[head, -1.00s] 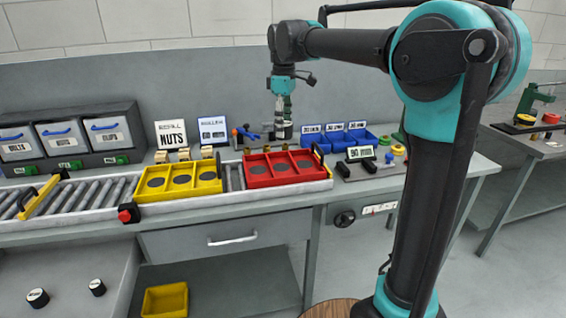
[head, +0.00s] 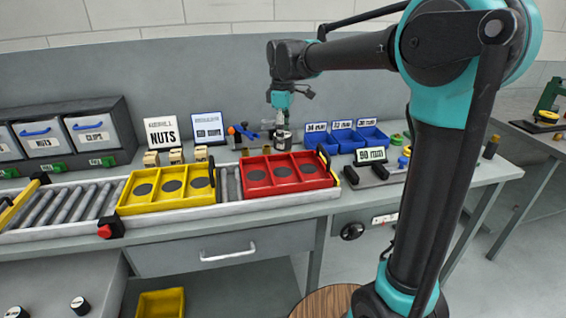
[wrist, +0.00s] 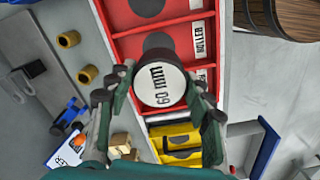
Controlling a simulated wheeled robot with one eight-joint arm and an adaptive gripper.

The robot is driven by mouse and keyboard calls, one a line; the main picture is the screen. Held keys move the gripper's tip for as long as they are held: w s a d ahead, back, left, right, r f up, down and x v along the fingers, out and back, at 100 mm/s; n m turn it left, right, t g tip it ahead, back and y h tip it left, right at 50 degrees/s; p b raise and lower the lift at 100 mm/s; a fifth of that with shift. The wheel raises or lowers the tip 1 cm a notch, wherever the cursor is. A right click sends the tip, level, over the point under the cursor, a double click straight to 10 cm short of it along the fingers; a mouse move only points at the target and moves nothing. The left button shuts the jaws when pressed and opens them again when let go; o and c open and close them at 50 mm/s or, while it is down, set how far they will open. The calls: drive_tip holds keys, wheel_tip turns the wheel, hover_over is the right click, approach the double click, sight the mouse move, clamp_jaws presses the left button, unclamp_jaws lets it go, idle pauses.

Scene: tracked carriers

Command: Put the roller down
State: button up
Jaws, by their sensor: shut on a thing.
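My gripper (head: 282,128) is shut on a dark roller (wrist: 160,85) with a white end face marked "60 mm". In the head view the roller (head: 283,138) hangs below the fingers, near the back edge of the red carrier. The red carrier (head: 262,191) has three compartments with a dark round spot in each; I see no roller in them. It also shows in the wrist view (wrist: 172,24), partly hidden by the roller, with a compartment labelled "ROLLER". Whether the roller touches anything below is unclear.
A yellow three-compartment carrier (head: 165,205) sits left of the red one on the roller conveyor (head: 70,209). Blue bins (head: 345,138) and a "90 mm" sign (head: 370,155) stand to the right. A "NUTS" sign (head: 161,132) and small wooden blocks (head: 175,155) stand behind the yellow carrier.

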wheel_tip(320, 180, down, 10)
drive_tip(key=shift+r, duration=0.15)
idle(0.3)
drive_tip(key=o, duration=1.4)
wheel_tip(320, 180, up, 12)
drive_tip(key=shift+r, duration=0.1)
